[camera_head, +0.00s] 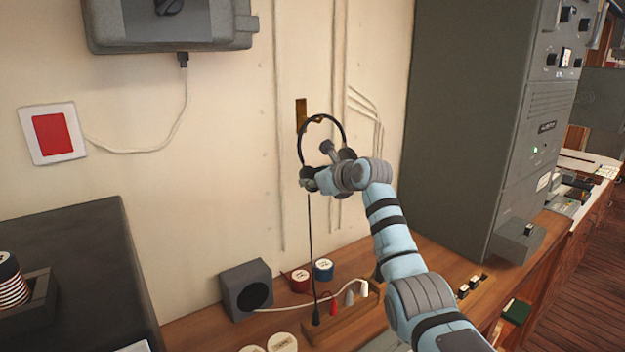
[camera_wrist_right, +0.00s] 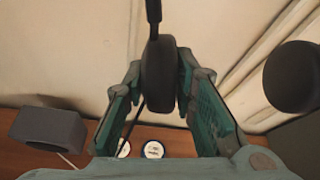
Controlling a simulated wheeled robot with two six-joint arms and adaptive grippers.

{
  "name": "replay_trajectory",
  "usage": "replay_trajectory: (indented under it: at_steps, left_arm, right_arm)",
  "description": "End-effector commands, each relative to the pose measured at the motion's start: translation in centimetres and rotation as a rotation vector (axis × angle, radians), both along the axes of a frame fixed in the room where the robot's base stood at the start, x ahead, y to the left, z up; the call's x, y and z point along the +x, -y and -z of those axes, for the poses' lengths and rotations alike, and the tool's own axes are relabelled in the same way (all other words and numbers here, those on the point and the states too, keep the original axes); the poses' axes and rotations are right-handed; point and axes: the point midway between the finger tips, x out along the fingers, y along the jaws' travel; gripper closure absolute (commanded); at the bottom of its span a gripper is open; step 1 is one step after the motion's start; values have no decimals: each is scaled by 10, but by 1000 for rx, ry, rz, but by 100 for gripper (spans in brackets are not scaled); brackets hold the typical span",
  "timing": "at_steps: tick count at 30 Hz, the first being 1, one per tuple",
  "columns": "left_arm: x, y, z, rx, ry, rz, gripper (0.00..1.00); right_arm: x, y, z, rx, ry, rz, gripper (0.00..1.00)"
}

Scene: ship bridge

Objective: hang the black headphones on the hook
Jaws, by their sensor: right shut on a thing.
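The black headphones (camera_head: 322,117) are upright in front of the wall, with the band arching at the top. The brass hook (camera_head: 301,112) is on the wall right behind the band; I cannot tell whether the band touches it. My right gripper (camera_head: 309,180) is shut on the headphones at one ear cup. In the right wrist view that ear cup (camera_wrist_right: 159,75) sits between the fingers of the gripper (camera_wrist_right: 160,100), and the other cup shows at the right edge. My left gripper is not in view.
A grey speaker box (camera_head: 246,288), red and blue spools (camera_head: 323,270) and a wooden block with small tools (camera_head: 345,318) stand on the wooden counter below. A tall grey cabinet (camera_head: 465,120) rises at the right. Cables run along the wall beside the hook.

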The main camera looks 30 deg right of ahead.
Motion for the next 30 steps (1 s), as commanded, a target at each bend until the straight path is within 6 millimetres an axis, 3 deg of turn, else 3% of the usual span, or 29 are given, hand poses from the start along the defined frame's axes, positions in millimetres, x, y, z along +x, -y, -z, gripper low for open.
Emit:
replay_trajectory:
  at_steps: [3,4,8,20,23,30]
  left_arm:
    - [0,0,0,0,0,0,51]
    - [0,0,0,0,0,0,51]
    - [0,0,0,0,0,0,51]
    - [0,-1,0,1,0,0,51]
    - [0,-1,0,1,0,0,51]
    - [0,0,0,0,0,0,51]
  right_arm:
    - [0,0,4,2,-9,0,100]
    - [0,0,4,2,-9,0,71]
    - [0,0,3,1,-6,0,52]
    - [-7,2,-2,0,-3,1,52]
    - [-24,3,-8,-3,-2,1,52]
    - [-85,8,-31,-4,-4,2,52]
